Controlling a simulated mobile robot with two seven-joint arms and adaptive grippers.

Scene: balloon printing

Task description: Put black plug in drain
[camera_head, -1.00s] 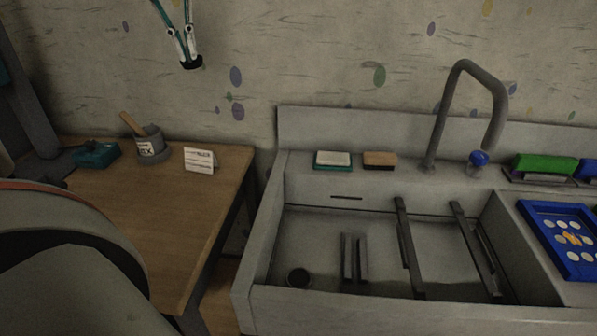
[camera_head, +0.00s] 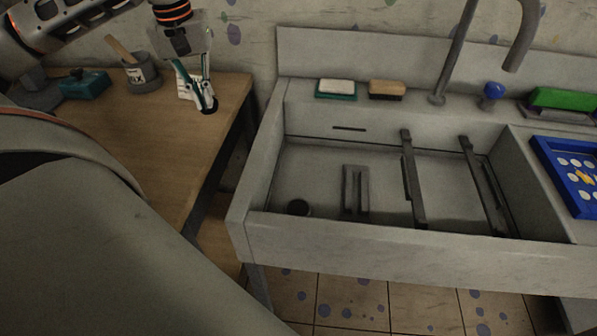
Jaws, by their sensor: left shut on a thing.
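My left gripper (camera_head: 206,97) comes in from the top left. It is shut on the black plug (camera_head: 209,106), which shows as a small dark disc at the fingertips. In the picture it lies over the right part of the wooden table, in front of a small white card; its exact height cannot be told. The drain (camera_head: 298,208) is a dark round spot at the front left of the basin floor in the grey sink (camera_head: 390,243). The plug is apart from it, up and to the left. My right gripper is not in view.
The wooden table (camera_head: 150,165) holds a teal box (camera_head: 84,86) and a grey pot (camera_head: 142,77). Dark bars (camera_head: 412,180) cross the basin, right of a slotted grey piece (camera_head: 355,192). A sponge (camera_head: 336,88), a brush (camera_head: 387,90) and the tap (camera_head: 455,60) line the back ledge.

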